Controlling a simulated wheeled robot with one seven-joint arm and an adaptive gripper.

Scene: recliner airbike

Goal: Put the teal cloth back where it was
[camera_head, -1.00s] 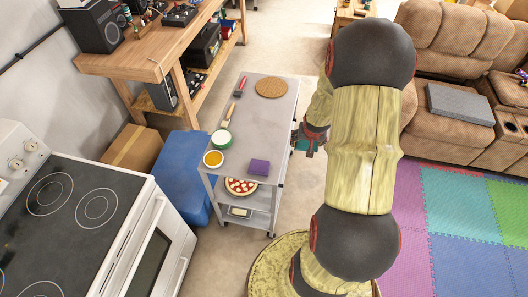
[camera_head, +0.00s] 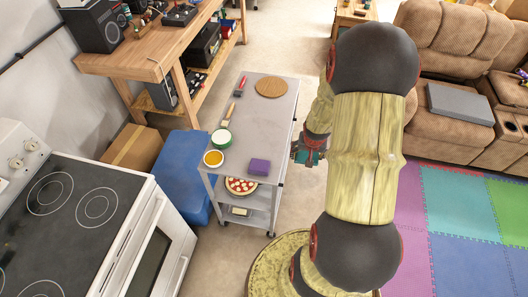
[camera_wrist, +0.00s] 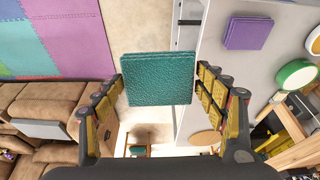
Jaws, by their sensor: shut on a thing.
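The teal cloth (camera_wrist: 158,80) is a folded square held between the fingers of my gripper (camera_wrist: 160,92) in the wrist view. In the head view my gripper (camera_head: 309,152) is just off the right edge of the grey cart (camera_head: 247,110), with a little teal showing beside it. Most of the cloth is hidden there by my gripper and arm. A purple folded cloth (camera_head: 260,167) lies on the near right corner of the cart top. It also shows in the wrist view (camera_wrist: 249,31).
The cart top also bears a round wooden board (camera_head: 270,87), a green-rimmed bowl (camera_head: 221,139), a yellow-filled bowl (camera_head: 213,158) and brushes along its left edge. Its middle is clear. A pizza (camera_head: 240,186) is on the shelf below. A stove (camera_head: 85,215) stands left, a recliner (camera_head: 455,95) right.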

